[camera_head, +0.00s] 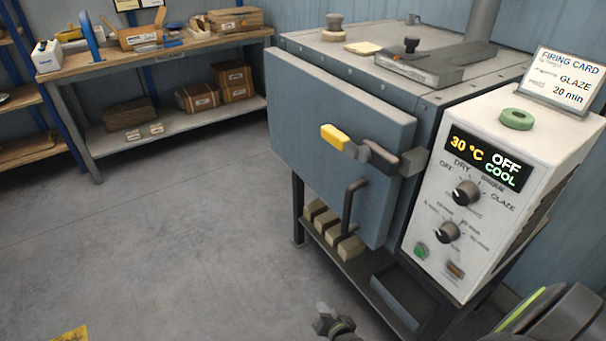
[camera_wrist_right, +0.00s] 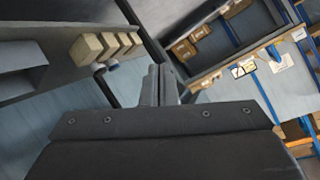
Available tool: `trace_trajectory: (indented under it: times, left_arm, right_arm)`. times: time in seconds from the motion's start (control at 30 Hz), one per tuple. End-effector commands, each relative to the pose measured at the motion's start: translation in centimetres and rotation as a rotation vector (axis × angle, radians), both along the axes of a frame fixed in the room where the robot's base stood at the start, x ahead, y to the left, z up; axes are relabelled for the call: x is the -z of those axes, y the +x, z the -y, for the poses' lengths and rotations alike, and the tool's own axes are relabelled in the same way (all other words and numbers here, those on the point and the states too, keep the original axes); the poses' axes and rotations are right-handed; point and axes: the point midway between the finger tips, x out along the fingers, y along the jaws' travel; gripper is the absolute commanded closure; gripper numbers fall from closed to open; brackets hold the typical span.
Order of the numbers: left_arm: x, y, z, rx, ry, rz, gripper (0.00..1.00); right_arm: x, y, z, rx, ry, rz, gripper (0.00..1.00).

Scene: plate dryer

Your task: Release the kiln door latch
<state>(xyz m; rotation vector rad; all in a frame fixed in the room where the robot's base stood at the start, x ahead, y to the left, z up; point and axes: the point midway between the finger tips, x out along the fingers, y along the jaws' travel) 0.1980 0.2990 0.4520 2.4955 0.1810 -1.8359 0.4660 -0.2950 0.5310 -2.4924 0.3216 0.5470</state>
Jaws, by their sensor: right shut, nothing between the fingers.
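The kiln door (camera_head: 310,110) is a blue-grey slab on the front of the kiln and looks closed. Its latch (camera_head: 365,151) is a dark lever with a yellow grip (camera_head: 335,137) at its left end, its right end by a dark catch (camera_head: 412,162) at the door's right edge. A dark vertical handle (camera_head: 349,208) is below the latch. My right gripper (camera_head: 333,321) is at the bottom edge of the head view, below and apart from the latch. Its fingers also show in the right wrist view (camera_wrist_right: 158,86), shut and empty. My left gripper is out of view.
The control panel (camera_head: 440,225) right of the door reads 30 °C, OFF, COOL. Several pale blocks (camera_head: 320,220) sit on the shelf under the kiln, and show in the wrist view (camera_wrist_right: 103,47). A workbench (camera_head: 150,60) stands at the back left. The floor (camera_head: 180,240) before the kiln is clear.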

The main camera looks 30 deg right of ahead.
Motion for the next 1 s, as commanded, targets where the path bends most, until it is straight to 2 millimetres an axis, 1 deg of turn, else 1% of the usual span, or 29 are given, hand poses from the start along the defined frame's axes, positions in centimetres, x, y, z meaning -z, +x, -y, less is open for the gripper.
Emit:
trace_trajectory:
  times: [0.03,0.1,0.17,0.2,0.27,0.3,0.37,0.4,0.47,0.5,0.6,0.73,0.8,0.87,1.0]
  left_arm:
    - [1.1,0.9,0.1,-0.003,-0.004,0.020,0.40]
    - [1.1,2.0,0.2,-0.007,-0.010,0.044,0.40]
    - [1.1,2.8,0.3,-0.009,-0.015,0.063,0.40]
    - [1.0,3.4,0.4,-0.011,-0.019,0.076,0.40]
    - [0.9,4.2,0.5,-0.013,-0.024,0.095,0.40]
    - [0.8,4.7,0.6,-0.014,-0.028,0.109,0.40]
    - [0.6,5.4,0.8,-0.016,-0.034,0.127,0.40]
    - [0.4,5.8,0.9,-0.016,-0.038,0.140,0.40]
    - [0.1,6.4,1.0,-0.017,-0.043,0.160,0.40]
    - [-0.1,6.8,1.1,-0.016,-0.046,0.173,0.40]
    - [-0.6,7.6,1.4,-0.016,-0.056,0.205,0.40]
    - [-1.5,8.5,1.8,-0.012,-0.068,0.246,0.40]
    - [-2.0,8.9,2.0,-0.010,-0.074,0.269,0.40]
    - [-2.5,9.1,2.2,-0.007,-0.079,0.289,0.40]
    - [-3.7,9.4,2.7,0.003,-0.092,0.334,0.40]
  right_arm:
    - [-0.3,2.7,-0.2,0.025,0.039,0.090,1.00]
    - [-2.3,5.8,-0.2,0.061,0.099,0.210,1.00]
    - [-4.0,8.1,-0.3,0.088,0.152,0.313,1.00]
    - [-5.3,9.5,-0.3,0.104,0.189,0.381,1.00]
    - [-7.2,11.5,-0.3,0.127,0.245,0.483,1.00]
    - [-8.4,12.6,-0.2,0.140,0.285,0.550,1.00]
    - [-10.4,14.1,-0.2,0.158,0.344,0.650,1.00]
    - [-11.7,15.0,-0.2,0.169,0.386,0.716,1.00]
    - [-13.6,16.2,-0.1,0.181,0.449,0.817,1.00]
    - [-14.9,16.8,0.0,0.187,0.491,0.883,1.00]
    - [-18.0,18.0,0.2,0.200,0.602,1.047,1.00]
    - [-21.7,18.7,0.5,0.204,0.750,1.257,1.00]
    - [-23.5,18.7,0.7,0.199,0.831,1.369,1.00]
    - [-25.0,18.6,0.9,0.192,0.904,1.464,1.00]
    - [-27.9,17.7,1.4,0.167,1.072,1.681,1.00]
